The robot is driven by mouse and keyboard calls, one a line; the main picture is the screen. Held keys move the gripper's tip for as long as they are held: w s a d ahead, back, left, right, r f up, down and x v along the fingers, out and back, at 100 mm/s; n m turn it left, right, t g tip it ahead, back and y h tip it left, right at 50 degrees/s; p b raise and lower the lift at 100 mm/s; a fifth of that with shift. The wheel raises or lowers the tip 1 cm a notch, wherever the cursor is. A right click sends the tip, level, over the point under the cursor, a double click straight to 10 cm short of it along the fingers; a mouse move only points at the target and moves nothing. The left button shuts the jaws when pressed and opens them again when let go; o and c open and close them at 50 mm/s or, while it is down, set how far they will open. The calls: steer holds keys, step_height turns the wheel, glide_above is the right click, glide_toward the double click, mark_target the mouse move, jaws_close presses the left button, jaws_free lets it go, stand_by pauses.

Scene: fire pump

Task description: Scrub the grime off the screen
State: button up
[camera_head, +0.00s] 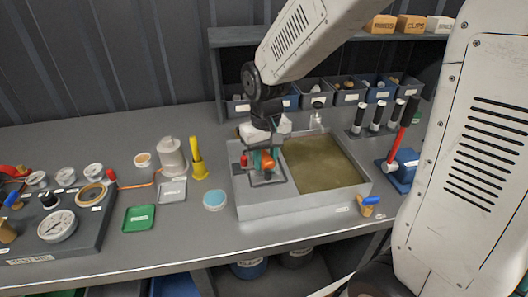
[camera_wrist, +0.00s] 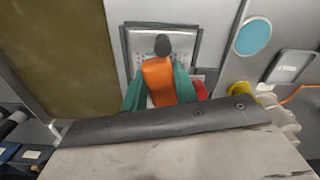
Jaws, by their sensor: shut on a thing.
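My gripper (camera_head: 262,158) is shut on an orange-handled tool, probably a brush (camera_wrist: 158,80); its green fingers close on both sides of the orange part in the wrist view. The tool's dark rounded end (camera_wrist: 163,45) lies over the screen (camera_wrist: 137,42), a light grey perforated panel in a dark frame. In the head view the screen (camera_head: 268,180) lies on the left side of the grey sink unit, under my gripper. I cannot tell whether the tool touches the screen. The tool and fingers hide the screen's middle, and grime cannot be made out clearly.
A basin of murky brown water (camera_head: 320,162) fills the sink's right side. A red object (camera_head: 244,160) stands close left of my gripper.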

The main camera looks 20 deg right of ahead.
steer(key=shift+s, duration=0.4)
steer(key=shift+c, duration=0.3)
steer(key=shift+w, duration=0.1)
steer(key=shift+w+d+r, duration=0.1)
steer(key=shift+w+d, duration=0.15)
steer(key=shift+w, duration=0.95)
steer(key=shift+w+d+f, duration=0.1)
steer(key=shift+w+d, duration=0.1)
steer(key=shift+w, duration=1)
steer(key=shift+w+d+r, duration=0.1)
steer(key=shift+w+d, duration=0.15)
steer(key=shift+w, duration=0.95)
step_height(320, 180, up, 6)
steer(key=shift+r, duration=0.15)
